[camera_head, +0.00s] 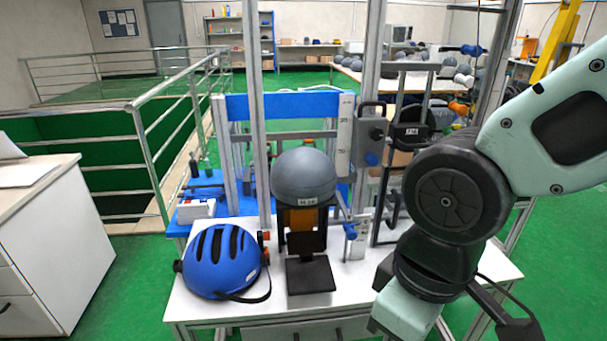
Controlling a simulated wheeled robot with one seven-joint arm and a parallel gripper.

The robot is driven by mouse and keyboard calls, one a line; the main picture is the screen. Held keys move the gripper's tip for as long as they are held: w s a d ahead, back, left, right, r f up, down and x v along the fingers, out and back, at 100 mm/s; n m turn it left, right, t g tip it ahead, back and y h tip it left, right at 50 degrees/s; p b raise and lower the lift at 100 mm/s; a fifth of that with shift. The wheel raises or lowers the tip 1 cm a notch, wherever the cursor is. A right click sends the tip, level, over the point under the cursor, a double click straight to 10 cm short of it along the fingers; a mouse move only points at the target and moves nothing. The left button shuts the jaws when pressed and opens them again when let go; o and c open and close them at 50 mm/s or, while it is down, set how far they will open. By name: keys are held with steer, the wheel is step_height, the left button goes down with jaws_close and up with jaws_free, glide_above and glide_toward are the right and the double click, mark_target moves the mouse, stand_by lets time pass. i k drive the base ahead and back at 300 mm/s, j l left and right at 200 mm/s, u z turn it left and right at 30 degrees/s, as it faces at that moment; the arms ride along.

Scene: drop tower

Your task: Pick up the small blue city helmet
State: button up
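The small blue city helmet (222,261) rests at the front left of the white table (345,300). It is a blue shell with dark vent slots, and a dark strap hangs at its front right. Nothing of mine touches it. My arm comes in from the right and bends down at the lower right, well to the right of the helmet. A dark piece at the lower right edge (508,320) seems to be part of my gripper. Its fingertips do not show, so open or shut cannot be told.
A grey headform (303,177) on a dark stand rises right of the helmet. The tower's metal posts (252,120) stand behind. A white cabinet (55,240) is at the left, and a metal railing (150,150) is behind it.

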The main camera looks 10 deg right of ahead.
mark_target(225, 258)
steer(key=i+j+u, duration=0.45)
steer(key=i+u, duration=0.15)
steer(key=i, duration=0.2)
